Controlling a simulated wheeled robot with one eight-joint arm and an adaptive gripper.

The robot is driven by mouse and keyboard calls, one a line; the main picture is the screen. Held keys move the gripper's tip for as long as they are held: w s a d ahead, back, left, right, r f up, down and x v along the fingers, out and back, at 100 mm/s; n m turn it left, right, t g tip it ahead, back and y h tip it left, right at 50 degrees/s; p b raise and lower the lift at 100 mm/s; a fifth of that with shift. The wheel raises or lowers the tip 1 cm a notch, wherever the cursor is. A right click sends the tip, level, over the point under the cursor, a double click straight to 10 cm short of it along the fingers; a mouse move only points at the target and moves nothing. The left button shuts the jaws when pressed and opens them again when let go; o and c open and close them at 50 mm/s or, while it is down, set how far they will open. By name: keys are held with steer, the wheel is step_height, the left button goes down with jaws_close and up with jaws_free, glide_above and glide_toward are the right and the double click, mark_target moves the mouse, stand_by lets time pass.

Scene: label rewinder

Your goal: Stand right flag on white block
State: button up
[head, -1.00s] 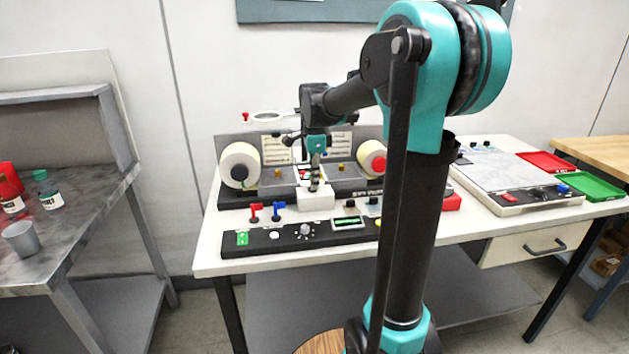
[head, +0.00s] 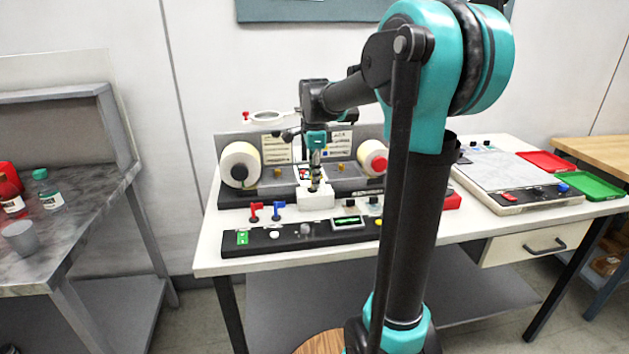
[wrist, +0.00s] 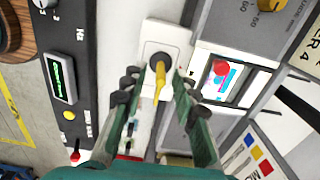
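The white block (head: 318,200) stands at the front middle of the rewinder. In the wrist view the white block (wrist: 165,40) has a round dark piece on top, with a narrow yellow flag (wrist: 158,88) at it, seen from above. My gripper (wrist: 160,82) is above the block, its fingers spread on either side of the yellow flag with gaps showing. In the head view my gripper (head: 315,168) points down over the block; its tips are small there. A red flag (head: 255,211) and a blue flag (head: 278,210) stand to the left of the block.
A black control console (head: 290,238) with knobs and a display lies in front of the block. Label rolls (head: 239,164) stand behind, left and right. In the wrist view a red dot (wrist: 221,68) is beside the block. Trays (head: 595,186) lie far right.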

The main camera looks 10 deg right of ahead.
step_height(320, 180, up, 11)
stand_by(0.3)
